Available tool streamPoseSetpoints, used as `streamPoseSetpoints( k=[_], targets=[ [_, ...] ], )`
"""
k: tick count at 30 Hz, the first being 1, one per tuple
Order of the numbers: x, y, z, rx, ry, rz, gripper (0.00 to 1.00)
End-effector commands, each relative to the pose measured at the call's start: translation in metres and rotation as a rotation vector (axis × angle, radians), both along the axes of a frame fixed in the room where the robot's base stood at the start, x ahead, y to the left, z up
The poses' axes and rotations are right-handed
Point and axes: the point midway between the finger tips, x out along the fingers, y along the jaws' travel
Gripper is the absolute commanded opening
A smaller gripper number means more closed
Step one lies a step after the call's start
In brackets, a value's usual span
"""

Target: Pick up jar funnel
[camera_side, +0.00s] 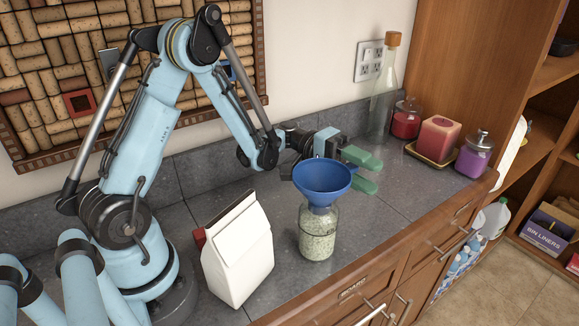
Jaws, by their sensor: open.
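The jar funnel (321,178) is blue and wide-mouthed. It sits upright in the mouth of a clear glass jar (317,238) that holds pale grain-like contents. The jar stands on the grey tiled counter near its front edge. My gripper (370,172) has green fingertips and is open. It is just behind and to the right of the funnel, pointing right, with nothing seen between its fingers. The funnel rim hides part of my gripper's lower side. I cannot tell how far apart the rim and gripper are.
A white carton (237,254) stands left of the jar. A tall corked bottle (383,95), a red jar (406,119), a red candle (438,138) on a tray and a purple jar (474,157) stand at the back right. The counter right of the funnel is clear.

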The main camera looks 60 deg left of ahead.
Motion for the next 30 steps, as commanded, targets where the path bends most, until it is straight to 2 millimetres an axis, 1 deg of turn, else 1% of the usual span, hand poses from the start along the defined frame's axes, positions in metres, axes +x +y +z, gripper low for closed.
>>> streamPoseSetpoints(
  k=[2, 3, 8, 9, 11, 23, 26, 30],
  targets=[
    [0.0, 0.0, 0.0, 0.0, 0.0, 0.0, 0.43],
    [0.0, 0.0, 0.0, 0.0, 0.0, 0.0, 0.4],
    [0.0, 0.0, 0.0, 0.0, 0.0, 0.0, 0.15],
    [0.0, 0.0, 0.0, 0.0, 0.0, 0.0, 0.09],
    [0.0, 0.0, 0.0, 0.0, 0.0, 0.0, 0.0],
    [0.0, 0.0, 0.001, 0.0, 0.0, 0.0, 0.0],
    [0.0, 0.0, 0.005, 0.0, 0.0, 0.0, 0.0],
    [0.0, 0.0, 0.016, 0.0, 0.0, 0.0, 0.0]
  ],
)
